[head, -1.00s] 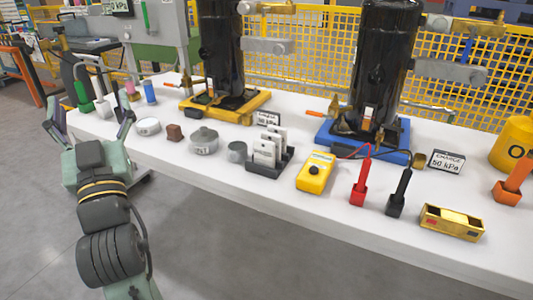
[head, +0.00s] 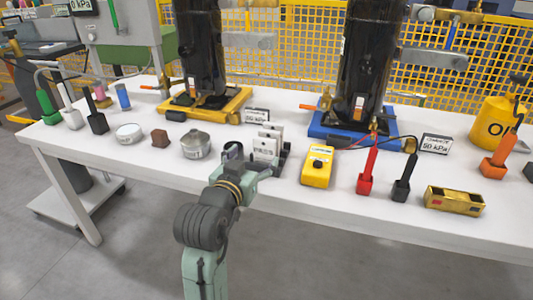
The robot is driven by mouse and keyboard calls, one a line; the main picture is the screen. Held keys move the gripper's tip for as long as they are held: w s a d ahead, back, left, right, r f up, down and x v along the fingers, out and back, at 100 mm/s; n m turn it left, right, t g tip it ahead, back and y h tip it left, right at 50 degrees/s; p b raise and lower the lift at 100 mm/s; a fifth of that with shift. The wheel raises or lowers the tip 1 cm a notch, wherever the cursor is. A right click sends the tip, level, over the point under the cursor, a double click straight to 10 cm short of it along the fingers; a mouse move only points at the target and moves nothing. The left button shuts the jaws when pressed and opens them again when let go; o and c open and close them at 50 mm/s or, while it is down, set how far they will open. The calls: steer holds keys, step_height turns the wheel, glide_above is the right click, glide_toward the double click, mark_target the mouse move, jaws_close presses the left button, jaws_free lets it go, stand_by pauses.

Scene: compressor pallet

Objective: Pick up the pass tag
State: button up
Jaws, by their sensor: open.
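White tags, probably the pass tags, stand upright in a dark rack (head: 283,163) near the front edge of the white table. The front tag (head: 266,147) faces me, with dark print too small to read. Others show behind it. My gripper (head: 257,160) is at the front of the rack, its jaws open and pointing toward the tags. It covers the rack's lower left part. Whether a fingertip touches a tag or the rack cannot be told. No tag is seen held.
A round grey tin (head: 195,144) is further left. A yellow meter (head: 318,165) stands to the right. Two black compressors on yellow (head: 236,101) and blue (head: 325,130) bases stand behind.

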mark_target(264, 143)
steer(key=x, duration=0.3)
steer(key=p+x, duration=0.1)
steer(key=x, duration=0.5)
steer(key=shift+w+r+p, duration=0.2)
steer(key=shift+w+p, duration=0.1)
steer(key=shift+p, duration=0.1)
steer(key=shift+c, duration=0.6)
steer(key=c, duration=0.9)
